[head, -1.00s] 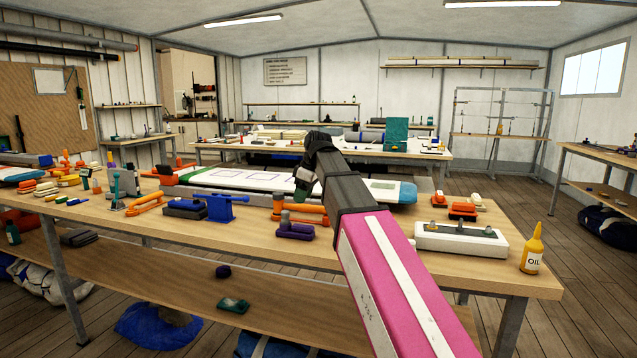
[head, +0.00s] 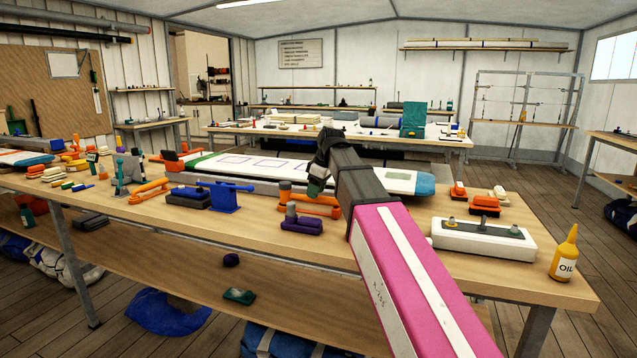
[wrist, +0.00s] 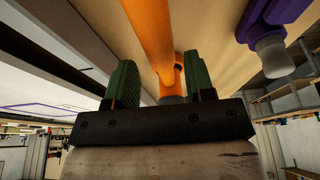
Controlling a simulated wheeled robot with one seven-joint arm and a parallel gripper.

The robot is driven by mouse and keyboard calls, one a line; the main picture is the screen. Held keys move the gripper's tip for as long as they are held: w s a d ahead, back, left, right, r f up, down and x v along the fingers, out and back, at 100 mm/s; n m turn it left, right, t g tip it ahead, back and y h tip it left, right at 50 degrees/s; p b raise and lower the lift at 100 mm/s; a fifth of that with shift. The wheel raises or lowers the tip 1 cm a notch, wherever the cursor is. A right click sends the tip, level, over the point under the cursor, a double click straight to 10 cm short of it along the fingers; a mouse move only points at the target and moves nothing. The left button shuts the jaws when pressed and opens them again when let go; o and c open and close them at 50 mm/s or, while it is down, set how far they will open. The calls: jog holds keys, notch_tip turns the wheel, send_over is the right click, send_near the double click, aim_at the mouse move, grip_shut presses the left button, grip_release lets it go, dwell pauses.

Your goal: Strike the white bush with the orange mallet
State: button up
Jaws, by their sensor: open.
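An orange mallet-like tool (head: 318,206) lies on the near workbench, partly behind my arm. In the wrist view, an orange handle (wrist: 152,40) with a grey end shows between and beyond my green fingers. My gripper (head: 316,188) is open above the bench near this tool; I cannot tell whether the handle is inside the jaws. Beside it, a purple block (head: 302,225) carries a pale greyish cylinder (head: 291,211), perhaps the white bush. The wrist view shows the purple block (wrist: 262,20) and the whitish cylinder (wrist: 273,57) at upper right.
A white tray-like base (head: 485,240) and a yellow oil bottle (head: 565,255) are at right. A long white board (head: 300,170) lies behind. Bare bench lies in front.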

jog(key=shift+x, duration=1.2)
jog(key=shift+a+f, duration=0.1)
jog(key=shift+f, duration=0.15)
jog(key=shift+c, duration=0.9)
grip_shut()
jog(key=shift+r, duration=3.6)
